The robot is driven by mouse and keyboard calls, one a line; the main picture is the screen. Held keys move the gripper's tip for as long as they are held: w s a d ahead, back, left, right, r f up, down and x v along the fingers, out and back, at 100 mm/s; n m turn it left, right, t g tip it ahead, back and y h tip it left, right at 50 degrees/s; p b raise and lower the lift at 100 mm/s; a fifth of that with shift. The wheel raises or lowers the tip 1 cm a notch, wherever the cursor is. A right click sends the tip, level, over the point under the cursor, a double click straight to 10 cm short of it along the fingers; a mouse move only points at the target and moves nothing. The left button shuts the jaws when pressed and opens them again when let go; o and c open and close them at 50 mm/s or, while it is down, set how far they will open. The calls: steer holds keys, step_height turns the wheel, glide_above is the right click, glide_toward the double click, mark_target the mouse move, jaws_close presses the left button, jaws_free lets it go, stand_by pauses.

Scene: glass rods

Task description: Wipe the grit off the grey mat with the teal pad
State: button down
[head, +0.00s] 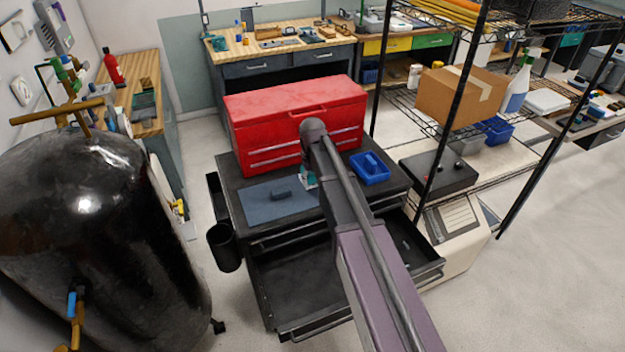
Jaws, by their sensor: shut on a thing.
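The grey mat (262,207) lies flat on the top of the black tool cart, at its left front. My gripper (308,172) is at the mat's right edge, partly hidden by my arm. It is shut on the teal pad (308,182), of which only a small teal and whitish patch shows. I cannot tell whether the pad touches the cart top. Grit on the mat is too small to make out.
A red toolbox (295,110) stands close behind the mat. A blue bin (370,168) with something blue in it sits right of my arm. The cart's drawer (300,290) is open in front. A black tank (95,230) stands at left, wire shelves at right.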

steer(key=shift+r+p, duration=0.65)
steer(key=shift+r, duration=0.3)
steer(key=shift+d+f, duration=0.1)
